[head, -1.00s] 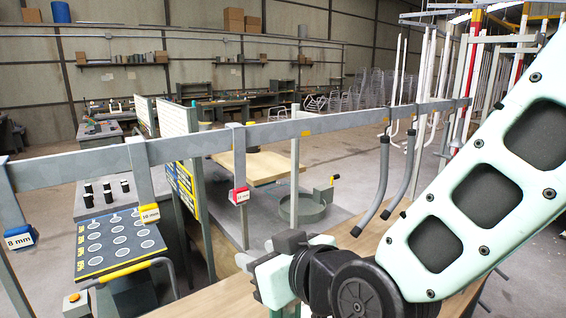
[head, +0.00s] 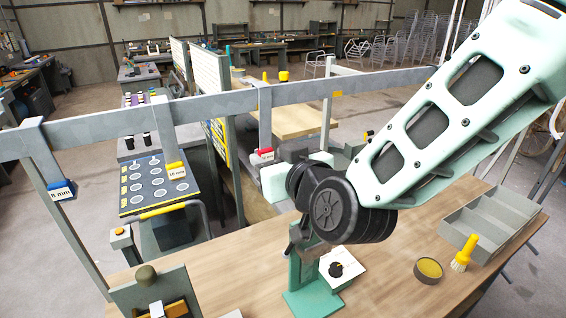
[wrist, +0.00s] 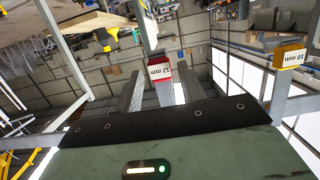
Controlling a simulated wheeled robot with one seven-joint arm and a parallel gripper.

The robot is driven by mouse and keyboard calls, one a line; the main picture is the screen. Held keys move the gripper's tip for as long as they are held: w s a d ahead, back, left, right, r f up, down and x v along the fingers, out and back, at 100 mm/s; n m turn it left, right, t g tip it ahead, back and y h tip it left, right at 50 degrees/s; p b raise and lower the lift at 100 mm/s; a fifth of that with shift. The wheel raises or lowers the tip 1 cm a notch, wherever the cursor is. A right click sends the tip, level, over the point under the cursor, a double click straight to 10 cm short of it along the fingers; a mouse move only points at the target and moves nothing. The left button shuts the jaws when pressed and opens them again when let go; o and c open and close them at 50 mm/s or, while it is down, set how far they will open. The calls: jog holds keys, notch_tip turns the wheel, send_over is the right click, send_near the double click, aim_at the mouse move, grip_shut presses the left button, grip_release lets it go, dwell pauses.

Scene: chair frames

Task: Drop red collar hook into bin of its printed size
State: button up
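The red collar hook (head: 264,154) hangs from the grey rail (head: 205,107); its white tag reads 12 mm. In the wrist view, the red collar (wrist: 159,68) and its grey shank lie between the two grey fingers of my gripper (wrist: 166,78). The fingers are open, with a gap on each side of the shank. In the head view, my gripper (head: 272,172) is right at the hook, and its fingertips are hard to make out. No bin with a readable size label is in view.
A blue 8 mm hook (head: 61,190) and a yellow 10 mm hook (head: 175,169) hang further left. A grey divided tray (head: 463,228), a yellow brush (head: 465,252), a round yellow-filled tin (head: 428,269) and a green stand (head: 312,298) sit on the wooden bench (head: 225,270).

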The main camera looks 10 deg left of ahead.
jog(key=shift+w+a+f, duration=0.2)
jog(key=shift+w+a, duration=0.25)
jog(key=shift+w, duration=0.1)
grip_shut()
jog(key=shift+r+p, duration=0.65)
jog(key=shift+r, duration=0.5)
jog(key=shift+f+b+v, duration=0.15)
jog(key=shift+b+v, duration=0.2)
jog(key=shift+v, duration=0.35)
jog(key=shift+f+b+v, duration=0.1)
jog(key=shift+b+v, duration=0.25)
jog(key=shift+v, duration=0.35)
jog(key=shift+s, duration=0.1)
jog(key=shift+v, duration=2.55)
